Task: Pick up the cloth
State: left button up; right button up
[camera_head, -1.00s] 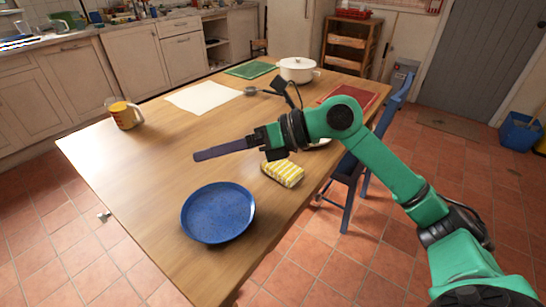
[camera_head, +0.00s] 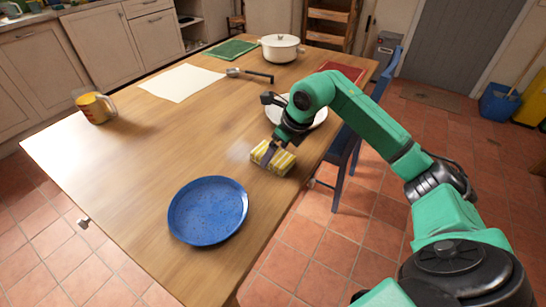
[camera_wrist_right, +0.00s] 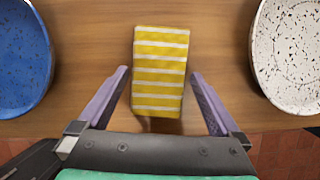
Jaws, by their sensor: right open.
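The cloth (camera_head: 284,162) is a folded yellow and white striped block on the wooden table, near its right edge. In the right wrist view the cloth (camera_wrist_right: 160,70) lies ahead of and partly between the two purple fingers. My right gripper (camera_head: 268,155) is open, pointing down at the cloth, and the fingers overlap it in the head view. In the right wrist view a finger of the right gripper (camera_wrist_right: 160,90) stands on each side of the cloth with a gap. My left gripper is in neither view.
A blue plate (camera_head: 208,210) lies in front of the cloth. A speckled white plate (camera_head: 313,118) is just behind it. A mug (camera_head: 95,108), white paper (camera_head: 182,83), white pot (camera_head: 281,47), green mat (camera_head: 230,48) and red mat (camera_head: 342,71) are farther off. A blue chair (camera_head: 345,150) stands at the right edge.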

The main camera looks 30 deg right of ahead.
aim_at(275, 155)
jog(key=shift+w+a+f, duration=0.1)
jog(key=shift+w+f, duration=0.25)
jog(key=shift+f, duration=0.3)
jog(key=c, duration=1.2)
jog(key=shift+o, duration=0.2)
jog(key=shift+r, duration=0.15)
notch_tip(275, 155, up, 20)
jog(key=p, duration=0.3)
